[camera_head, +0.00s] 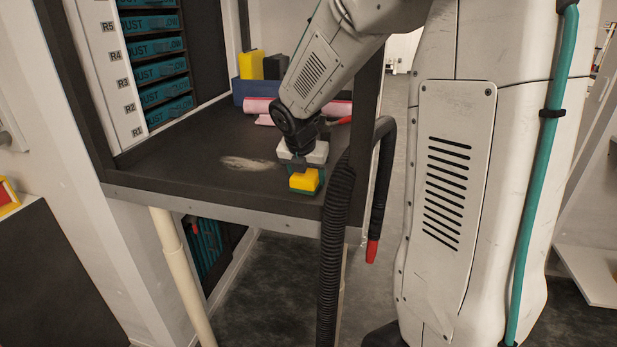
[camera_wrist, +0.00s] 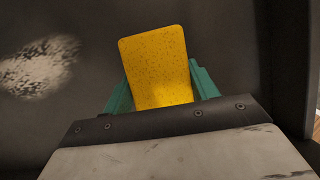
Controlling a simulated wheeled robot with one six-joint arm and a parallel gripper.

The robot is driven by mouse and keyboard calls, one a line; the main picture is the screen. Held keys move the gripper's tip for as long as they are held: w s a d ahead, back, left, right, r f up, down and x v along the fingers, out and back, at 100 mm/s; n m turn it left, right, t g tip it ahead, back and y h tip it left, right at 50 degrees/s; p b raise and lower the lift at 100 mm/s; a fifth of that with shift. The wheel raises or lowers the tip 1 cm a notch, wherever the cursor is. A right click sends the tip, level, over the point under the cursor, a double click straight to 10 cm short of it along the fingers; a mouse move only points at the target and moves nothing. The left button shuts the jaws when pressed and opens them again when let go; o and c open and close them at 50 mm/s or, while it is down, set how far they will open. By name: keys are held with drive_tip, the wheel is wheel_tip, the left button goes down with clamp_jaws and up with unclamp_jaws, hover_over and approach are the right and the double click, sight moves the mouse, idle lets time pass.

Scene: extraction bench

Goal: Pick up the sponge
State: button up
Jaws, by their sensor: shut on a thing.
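The sponge (camera_head: 304,180) is a yellow block near the front edge of the dark bench top. In the wrist view the sponge (camera_wrist: 158,68) shows its speckled yellow face between two green fingers. My gripper (camera_head: 305,186) points down over the bench and is shut on the sponge. In the wrist view my gripper (camera_wrist: 160,88) has one finger on each side of it. I cannot tell whether the sponge touches the bench top.
A pale dusty patch (camera_head: 250,163) lies on the bench top (camera_head: 190,176), left of the sponge. A blue bin (camera_head: 240,90) with yellow and black items stands at the back, near a pink roll (camera_head: 257,106). A black hose (camera_head: 336,235) hangs at the front right. Labelled teal drawers (camera_head: 160,71) stand left.

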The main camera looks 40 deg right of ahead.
sight(308, 171)
wheel_tip(308, 171, up, 10)
drive_tip(key=shift+r, duration=0.2)
idle(0.3)
drive_tip(key=shift+o, duration=0.3)
